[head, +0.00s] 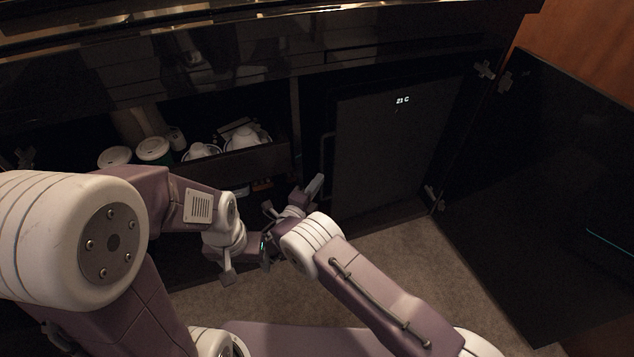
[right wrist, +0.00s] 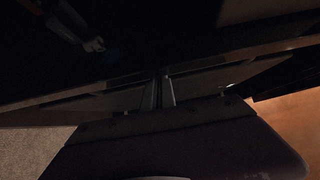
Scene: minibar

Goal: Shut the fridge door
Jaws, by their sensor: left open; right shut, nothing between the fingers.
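The fridge (head: 385,150) is a dark panel with a lit "21 C" display, inside the right bay of the black cabinet in the head view. A slim handle-like bar (head: 326,155) runs along its left edge. I cannot tell whether its door is flush or slightly ajar. My right gripper (head: 316,185) is shut and empty, low by the fridge's left edge; contact is unclear. In the right wrist view its fingers (right wrist: 162,92) are close together before dark surfaces. My left gripper (head: 246,262) is open and empty, lower and left of the right one.
A large black cabinet door (head: 560,190) stands open on the right, with hinges near the fridge. An open drawer (head: 260,162) with white crockery (head: 200,151) and lidded cups (head: 153,149) is left of the fridge. Carpet (head: 410,255) is clear before the fridge.

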